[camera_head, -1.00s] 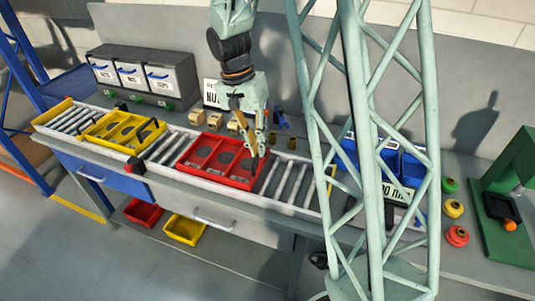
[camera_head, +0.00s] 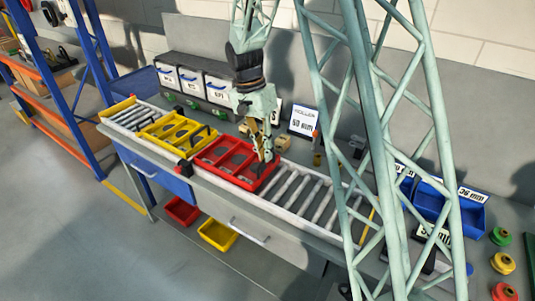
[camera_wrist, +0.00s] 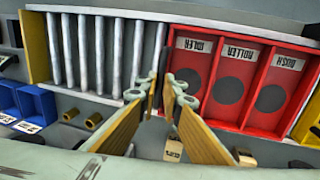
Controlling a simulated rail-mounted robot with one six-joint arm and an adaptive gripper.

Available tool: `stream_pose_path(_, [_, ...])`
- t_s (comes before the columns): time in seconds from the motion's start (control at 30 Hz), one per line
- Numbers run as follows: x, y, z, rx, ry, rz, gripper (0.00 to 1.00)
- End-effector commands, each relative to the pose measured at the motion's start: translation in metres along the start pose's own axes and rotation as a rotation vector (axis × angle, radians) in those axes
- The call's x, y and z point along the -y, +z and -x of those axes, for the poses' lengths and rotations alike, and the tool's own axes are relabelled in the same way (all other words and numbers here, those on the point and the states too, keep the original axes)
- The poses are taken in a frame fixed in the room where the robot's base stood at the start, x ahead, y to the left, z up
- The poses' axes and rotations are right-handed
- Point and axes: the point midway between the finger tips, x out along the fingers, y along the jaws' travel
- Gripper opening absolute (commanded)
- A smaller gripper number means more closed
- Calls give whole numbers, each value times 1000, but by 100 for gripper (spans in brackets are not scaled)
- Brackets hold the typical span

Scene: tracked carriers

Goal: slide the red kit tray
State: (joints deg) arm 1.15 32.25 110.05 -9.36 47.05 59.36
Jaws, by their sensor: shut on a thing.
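The red kit tray (camera_head: 233,157) sits on the roller track (camera_head: 300,198), close beside the yellow kit tray (camera_head: 178,131) on its left. Its compartments have dark round recesses. In the wrist view the red tray (camera_wrist: 233,85) shows labels upside down: IDLER, ROLLER, BUSH. My gripper (camera_head: 264,157) is at the tray's right end, its fingers down at that edge.
Bare rollers run right of the red tray. Drawer bins (camera_head: 205,80) stand behind the track. Small tan parts (camera_head: 283,143) lie behind the red tray. Blue bins (camera_head: 445,205) stand at the right.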

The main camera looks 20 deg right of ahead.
Motion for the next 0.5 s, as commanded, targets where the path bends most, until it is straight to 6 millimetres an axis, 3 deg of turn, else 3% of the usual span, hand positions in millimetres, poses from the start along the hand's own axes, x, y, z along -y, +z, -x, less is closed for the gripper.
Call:
stream_pose_path(0.13, [0, 0, 0, 0, 0, 0, 0])
stream_pose_path(0.17, [0, 0, -1, 0, 0, 0, 9])
stream_pose_path(0.3, [0, 0, 0, 0, 0, 0, 21])
stream_pose_path(0.5, [0, 0, 0, 0, 0, 0, 21])
